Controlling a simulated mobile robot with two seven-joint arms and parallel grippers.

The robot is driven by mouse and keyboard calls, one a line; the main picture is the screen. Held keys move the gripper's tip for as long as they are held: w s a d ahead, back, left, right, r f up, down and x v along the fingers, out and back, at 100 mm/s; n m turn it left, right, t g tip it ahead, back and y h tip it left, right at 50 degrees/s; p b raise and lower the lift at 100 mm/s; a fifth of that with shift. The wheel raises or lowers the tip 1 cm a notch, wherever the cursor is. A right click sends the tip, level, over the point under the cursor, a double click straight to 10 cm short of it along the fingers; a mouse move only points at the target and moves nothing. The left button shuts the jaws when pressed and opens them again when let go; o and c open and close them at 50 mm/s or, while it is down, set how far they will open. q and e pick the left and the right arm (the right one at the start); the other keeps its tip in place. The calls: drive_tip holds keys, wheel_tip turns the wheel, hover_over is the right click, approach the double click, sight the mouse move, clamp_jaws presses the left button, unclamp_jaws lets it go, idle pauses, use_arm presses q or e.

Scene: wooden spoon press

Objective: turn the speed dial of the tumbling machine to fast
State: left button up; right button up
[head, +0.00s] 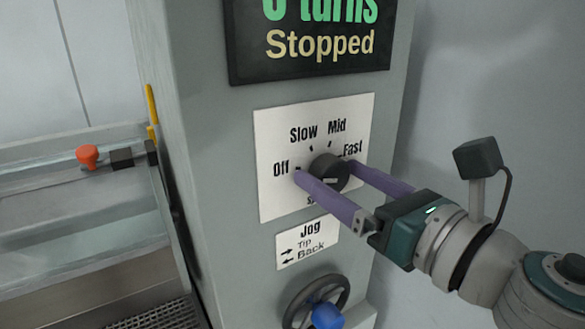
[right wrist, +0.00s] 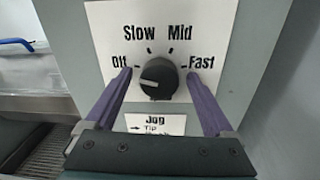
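The speed dial (head: 328,171) is a round dark knob on a white plate (head: 273,203) marked Off, Slow, Mid and Fast. My right gripper (head: 325,171) is at the dial, its purple fingers open on either side of the knob. In the right wrist view the dial (right wrist: 158,78) sits between the spread fingers, with gaps on both sides. The left fingertip is by Off and the right one by Fast. My left gripper is not in view.
A dark display (head: 310,45) above the plate reads "Stopped". Below the dial are a Jog label (head: 307,243) and a handwheel with a blue knob (head: 326,316). A clear-walled trough with an orange knob (head: 87,156) stands at left. A plain wall is at right.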

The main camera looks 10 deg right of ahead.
drive_tip(key=c, duration=1.3)
